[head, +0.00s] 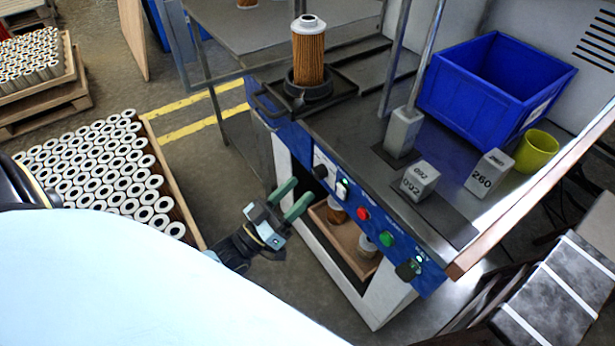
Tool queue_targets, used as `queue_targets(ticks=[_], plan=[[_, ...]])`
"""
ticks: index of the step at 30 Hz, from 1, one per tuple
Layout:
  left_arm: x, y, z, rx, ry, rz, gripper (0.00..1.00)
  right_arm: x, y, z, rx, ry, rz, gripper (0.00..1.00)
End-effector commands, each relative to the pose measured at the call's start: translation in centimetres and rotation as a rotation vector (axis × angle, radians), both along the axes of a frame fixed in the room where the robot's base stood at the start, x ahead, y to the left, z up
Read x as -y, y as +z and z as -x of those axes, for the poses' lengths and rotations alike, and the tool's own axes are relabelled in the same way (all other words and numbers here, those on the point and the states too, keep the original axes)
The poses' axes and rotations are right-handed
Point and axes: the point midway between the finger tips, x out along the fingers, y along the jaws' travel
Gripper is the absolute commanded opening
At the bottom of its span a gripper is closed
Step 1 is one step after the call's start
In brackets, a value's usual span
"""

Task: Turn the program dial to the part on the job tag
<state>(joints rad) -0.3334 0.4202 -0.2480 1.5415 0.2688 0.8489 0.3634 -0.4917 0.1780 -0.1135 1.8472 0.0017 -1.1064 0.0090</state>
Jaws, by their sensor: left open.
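A blue control panel (352,180) runs along the front edge of the machine bench. I cannot make out a job tag for certain; a small white label (325,160) is near the left knob. My left gripper (296,196) has green fingers, is open and empty, and is in front of the panel, left of the buttons and apart from both knobs. My right gripper is not in view.
A red button (363,214) and a green button (386,239) sit between the knobs. A pleated filter (309,58) stands upright on the bench. Grey blocks marked 092 (420,180) and 260 (490,172), a blue bin (470,95) and a yellow cup (536,150) are behind.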

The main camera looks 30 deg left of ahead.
Motion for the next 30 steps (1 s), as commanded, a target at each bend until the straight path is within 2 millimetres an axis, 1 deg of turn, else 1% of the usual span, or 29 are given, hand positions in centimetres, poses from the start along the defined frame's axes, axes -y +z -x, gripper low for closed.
queue_targets(ticks=[1, 6, 9, 12, 18, 30], plan=[[-0.3, -0.5, 1.2, -0.005, 0.000, -0.001, 0.50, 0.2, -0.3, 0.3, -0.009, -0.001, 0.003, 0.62], [-1.3, -2.0, 4.5, -0.004, 0.000, -0.001, 0.50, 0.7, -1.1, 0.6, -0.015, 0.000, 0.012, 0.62], [-1.7, -2.6, 5.9, -0.004, 0.000, -0.001, 0.50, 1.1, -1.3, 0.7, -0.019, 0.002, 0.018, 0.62], [-2.0, -3.0, 6.9, -0.002, -0.001, -0.001, 0.50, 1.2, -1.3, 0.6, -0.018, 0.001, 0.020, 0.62], [-2.3, -3.3, 7.6, -0.001, -0.001, 0.001, 0.50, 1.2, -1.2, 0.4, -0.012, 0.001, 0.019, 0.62], [-2.2, -3.3, 7.6, 0.000, -0.001, 0.001, 0.50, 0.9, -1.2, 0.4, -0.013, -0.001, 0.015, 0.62]])
